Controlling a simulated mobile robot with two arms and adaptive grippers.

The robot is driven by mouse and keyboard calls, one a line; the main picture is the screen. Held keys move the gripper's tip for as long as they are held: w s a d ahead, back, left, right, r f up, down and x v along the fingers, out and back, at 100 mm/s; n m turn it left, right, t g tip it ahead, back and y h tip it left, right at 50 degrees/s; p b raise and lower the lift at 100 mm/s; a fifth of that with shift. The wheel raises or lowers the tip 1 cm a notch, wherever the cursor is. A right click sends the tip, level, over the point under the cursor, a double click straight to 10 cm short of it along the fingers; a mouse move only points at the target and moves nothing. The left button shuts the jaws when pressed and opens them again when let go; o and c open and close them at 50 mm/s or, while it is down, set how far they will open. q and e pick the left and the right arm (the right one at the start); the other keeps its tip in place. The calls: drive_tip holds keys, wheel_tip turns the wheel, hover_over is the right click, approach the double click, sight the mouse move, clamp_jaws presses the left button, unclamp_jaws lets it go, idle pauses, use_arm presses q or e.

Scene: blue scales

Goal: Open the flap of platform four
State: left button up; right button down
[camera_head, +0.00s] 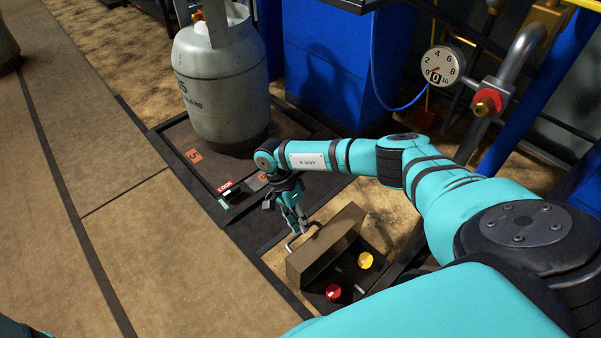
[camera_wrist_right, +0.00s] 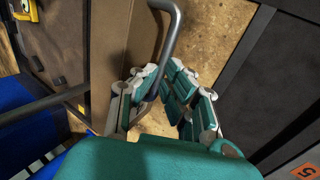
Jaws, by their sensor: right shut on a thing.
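A brown flap (camera_head: 325,242) stands raised at an angle on a low box at the lower middle of the head view. The open box (camera_head: 345,285) shows a dark panel with a red knob (camera_head: 333,292) and a yellow knob (camera_head: 365,260). My right gripper (camera_head: 293,222) is at the flap's left side, shut on its bent metal handle (camera_wrist_right: 170,35). In the right wrist view the handle runs between the fingers (camera_wrist_right: 165,92), beside the brown flap (camera_wrist_right: 110,45). The fingers partly hide the handle. No number four is readable. My left gripper is not in view.
A grey gas cylinder (camera_head: 220,85) stands on a platform marked 5 (camera_head: 180,140), just behind my right arm. A LOCK switch (camera_head: 232,196) is at its front edge. A dial gauge (camera_head: 440,66) and pipes are at the upper right.

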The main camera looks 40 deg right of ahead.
drive_tip(key=shift+f, duration=0.8)
drive_tip(key=c, duration=1.9)
unclamp_jaws()
drive_tip(key=o, duration=0.5)
drive_tip(key=shift+w+f, duration=0.15)
drive_tip(key=shift+f, duration=0.05)
drive_tip(key=v, duration=1.2)
drive_tip(key=shift+r, duration=0.1)
